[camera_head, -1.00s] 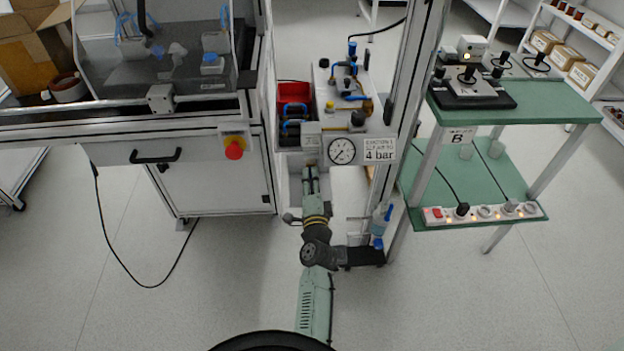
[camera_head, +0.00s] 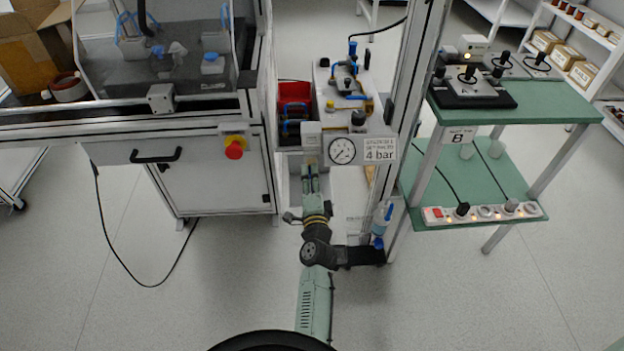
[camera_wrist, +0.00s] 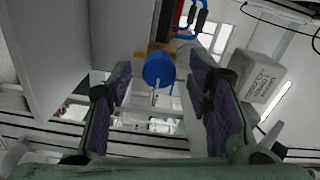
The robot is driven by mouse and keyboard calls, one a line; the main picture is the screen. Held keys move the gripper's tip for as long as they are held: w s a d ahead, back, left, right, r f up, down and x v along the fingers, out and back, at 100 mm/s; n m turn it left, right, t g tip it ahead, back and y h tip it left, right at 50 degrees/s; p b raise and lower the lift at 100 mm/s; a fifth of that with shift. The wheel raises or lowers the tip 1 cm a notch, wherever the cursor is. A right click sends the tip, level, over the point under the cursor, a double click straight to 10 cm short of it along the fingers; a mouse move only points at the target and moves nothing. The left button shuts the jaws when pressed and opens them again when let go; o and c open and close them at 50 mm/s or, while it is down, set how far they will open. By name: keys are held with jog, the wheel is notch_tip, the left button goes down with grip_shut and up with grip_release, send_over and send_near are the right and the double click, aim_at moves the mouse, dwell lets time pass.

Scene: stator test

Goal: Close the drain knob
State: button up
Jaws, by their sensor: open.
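In the wrist view a round blue knob (camera_wrist: 158,69), apparently the drain knob, hangs below a brass-coloured collar (camera_wrist: 155,48). A thin pale stem sticks out from its end. My gripper (camera_wrist: 160,82) is open, with one dark-padded finger on each side of the knob. The knob appears between the fingers with gaps on both sides, and I see no contact. Its distance from the pads is hard to judge. In the head view my gripper (camera_head: 311,178) points under the gauge panel, and the knob is hidden there.
A pressure gauge (camera_head: 342,151) and a "4 bar" sign (camera_head: 380,150) sit above my gripper. A white cabinet (camera_head: 222,180) stands left and an upright post (camera_head: 408,90) right. A blue-ended clear bowl (camera_head: 381,225) hangs near my arm. A labelled white box (camera_wrist: 262,77) is right of the knob.

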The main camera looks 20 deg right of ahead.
aim_at(311, 145)
jog(key=shift+r, duration=0.1)
jog(key=o, duration=0.4)
notch_tip(311, 145, up, 10)
jog(key=shift+r, duration=0.2)
jog(key=shift+c, duration=0.2)
jog(key=shift+s+r, duration=0.15)
jog(key=shift+r, duration=0.05)
jog(key=c, duration=0.4)
jog(key=shift+o, duration=0.2)
jog(key=shift+f, duration=0.35)
